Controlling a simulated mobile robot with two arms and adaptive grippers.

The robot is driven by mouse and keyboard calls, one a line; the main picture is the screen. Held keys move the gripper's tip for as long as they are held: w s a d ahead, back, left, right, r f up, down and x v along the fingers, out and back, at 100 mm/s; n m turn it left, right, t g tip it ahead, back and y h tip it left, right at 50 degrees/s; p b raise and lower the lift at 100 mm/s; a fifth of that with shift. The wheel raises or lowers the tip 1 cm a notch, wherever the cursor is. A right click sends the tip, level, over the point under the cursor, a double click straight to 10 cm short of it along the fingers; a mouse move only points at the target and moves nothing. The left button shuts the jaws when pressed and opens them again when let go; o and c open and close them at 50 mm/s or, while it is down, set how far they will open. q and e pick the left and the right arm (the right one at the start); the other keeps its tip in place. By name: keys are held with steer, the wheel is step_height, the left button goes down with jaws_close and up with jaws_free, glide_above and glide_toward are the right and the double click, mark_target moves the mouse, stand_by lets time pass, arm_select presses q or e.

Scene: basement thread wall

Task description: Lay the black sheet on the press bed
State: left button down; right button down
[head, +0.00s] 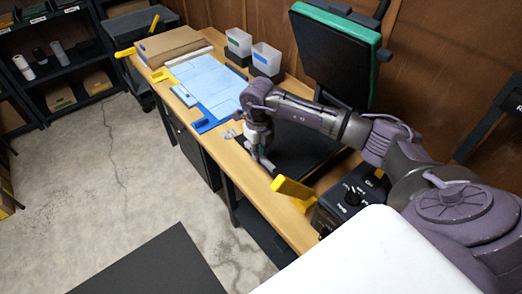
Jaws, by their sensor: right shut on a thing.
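The heat press stands on the wooden bench in the head view. Its upper platen (333,58), dark with a green edge, is tilted up. A flat black surface (305,153) lies under it where the press bed is; I cannot tell sheet from bed there. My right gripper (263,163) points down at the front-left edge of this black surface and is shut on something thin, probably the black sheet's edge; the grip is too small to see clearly. My left gripper is out of view.
A yellow handle (292,187) and a black control box (348,199) are close to my right gripper. A blue mat (213,84), two white bins (266,58) and a cardboard stack (170,45) stand along the bench (283,211). A dark flat surface (150,265) lies at the bottom.

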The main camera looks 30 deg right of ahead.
steer(key=shift+f, duration=0.1)
steer(key=c, duration=1.1)
jaws_free()
steer(key=shift+c, duration=0.2)
steer(key=shift+r, duration=0.4)
step_height(320, 180, up, 12)
steer(key=b, duration=0.3)
steer(key=shift+f, duration=0.2)
steer(key=shift+a+f, duration=0.1)
